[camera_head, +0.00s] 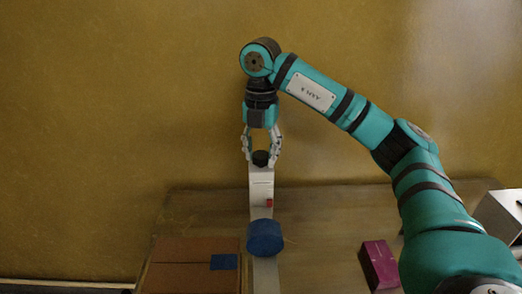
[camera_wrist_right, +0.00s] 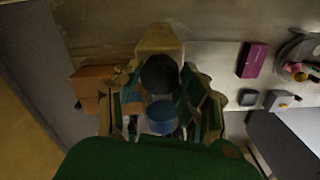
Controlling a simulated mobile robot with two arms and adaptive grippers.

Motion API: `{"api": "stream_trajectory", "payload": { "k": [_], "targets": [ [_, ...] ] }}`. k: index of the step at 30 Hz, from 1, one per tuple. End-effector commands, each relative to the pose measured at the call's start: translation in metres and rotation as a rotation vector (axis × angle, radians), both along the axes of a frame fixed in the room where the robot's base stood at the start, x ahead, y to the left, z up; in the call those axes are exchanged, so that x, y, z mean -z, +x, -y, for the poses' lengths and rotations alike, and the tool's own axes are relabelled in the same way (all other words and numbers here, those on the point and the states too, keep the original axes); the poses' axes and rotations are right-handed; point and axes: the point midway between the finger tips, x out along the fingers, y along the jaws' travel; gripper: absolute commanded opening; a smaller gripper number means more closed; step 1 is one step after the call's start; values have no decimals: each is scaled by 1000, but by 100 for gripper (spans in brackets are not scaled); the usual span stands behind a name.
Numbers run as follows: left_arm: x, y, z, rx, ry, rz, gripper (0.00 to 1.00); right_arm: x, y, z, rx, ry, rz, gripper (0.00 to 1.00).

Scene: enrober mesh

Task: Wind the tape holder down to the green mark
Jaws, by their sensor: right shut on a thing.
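The tape holder is a pale upright column (camera_head: 261,182) with a dark knob (camera_head: 260,158) on top and a blue tape roll (camera_head: 264,238) on its front, lower down. A small red mark (camera_head: 269,203) shows on the column; I cannot make out a green mark. My right gripper (camera_head: 262,157) comes down from above and is shut on the dark knob, one finger on each side. In the right wrist view the round dark knob (camera_wrist_right: 160,75) lies between the fingers, close to a blue round shape (camera_wrist_right: 161,114). My left gripper is not in view.
A cardboard box (camera_head: 190,277) with a blue patch (camera_head: 224,262) is left of the column. A purple box (camera_head: 380,264) lies to the right on the brown table (camera_head: 325,225). A pale metal box (camera_head: 500,212) stands at the far right. A plain wall is behind.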

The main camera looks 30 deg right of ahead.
Motion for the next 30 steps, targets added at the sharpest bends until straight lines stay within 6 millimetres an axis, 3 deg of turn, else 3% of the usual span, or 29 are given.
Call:
{"api": "stream_trajectory", "payload": {
  "k": [9, 27, 28, 30],
  "targets": [
    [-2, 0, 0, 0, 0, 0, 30, -1, 1, 1, 143, -1, 4, 9],
    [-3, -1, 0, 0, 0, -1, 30, -2, 1, 1, 178, 0, 5, 8],
    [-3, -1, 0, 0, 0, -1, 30, -2, 1, 1, 178, 0, 5, 44],
    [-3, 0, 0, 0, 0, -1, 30, -1, 1, 1, 177, 0, 5, 54]
  ]
}}
